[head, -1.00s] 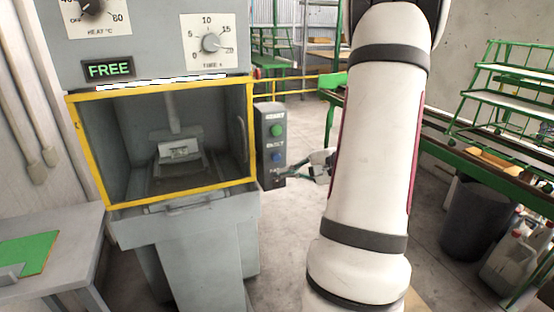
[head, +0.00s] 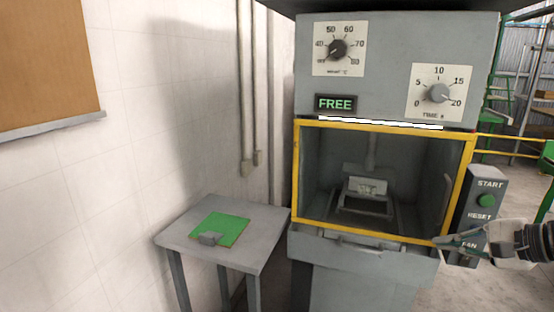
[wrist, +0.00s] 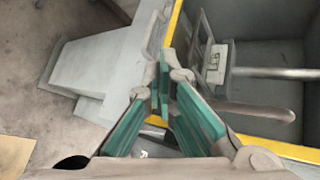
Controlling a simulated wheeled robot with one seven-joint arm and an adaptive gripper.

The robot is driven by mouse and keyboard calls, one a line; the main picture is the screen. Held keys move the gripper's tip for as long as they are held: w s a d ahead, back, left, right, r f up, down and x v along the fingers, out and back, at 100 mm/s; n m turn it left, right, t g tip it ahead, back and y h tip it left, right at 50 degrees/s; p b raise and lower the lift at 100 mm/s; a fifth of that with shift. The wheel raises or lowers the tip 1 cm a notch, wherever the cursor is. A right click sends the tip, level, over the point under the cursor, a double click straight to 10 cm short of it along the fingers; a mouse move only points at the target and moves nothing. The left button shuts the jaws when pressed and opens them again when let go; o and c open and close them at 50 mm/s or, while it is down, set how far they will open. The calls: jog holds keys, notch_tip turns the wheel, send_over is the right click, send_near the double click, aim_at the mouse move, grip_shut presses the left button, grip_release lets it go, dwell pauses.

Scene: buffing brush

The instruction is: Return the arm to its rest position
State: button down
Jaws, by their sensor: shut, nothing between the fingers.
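My gripper (head: 440,241) is at the right edge of the head view, beside the lower right corner of the machine's yellow frame. It overlaps the lower part of the button box in the picture. In the wrist view its green-padded fingers (wrist: 160,88) come together at the tips with nothing between them. Only the end of my arm shows in the head view; the rest is outside the picture.
The grey machine (head: 340,265) has a yellow-framed chamber (head: 385,138), two dials, a FREE sign (head: 335,103) and a button box (head: 487,185). A small table (head: 265,222) with a green board (head: 228,228) stands left. Floor (wrist: 40,105) shows in the wrist view.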

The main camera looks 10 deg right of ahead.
jog(key=s+a+r+n+g, duration=0.1)
jog(key=a+r+n+g, duration=0.15)
jog(key=a, duration=0.35)
jog(key=s+a+r+n+g+y, duration=0.1)
jog(key=s+a+n+g, duration=0.15)
jog(key=a, duration=0.45)
jog(key=a+r+n+g, duration=0.1)
jog(key=a+n, duration=0.2)
jog(key=a, duration=0.3)
jog(key=s+a+r+n+h+p, duration=0.1)
jog(key=s+a+r+n+h, duration=0.1)
jog(key=s, duration=0.4)
jog(key=s+a+r+n+h, duration=0.1)
jog(key=s+a+n+h, duration=0.2)
jog(key=s+a+n, duration=0.2)
jog(key=shift+s+r+n+g+h+p, duration=0.3)
jog(key=shift+s+r+n+h+p, duration=0.1)
jog(key=shift+s+n, duration=0.25)
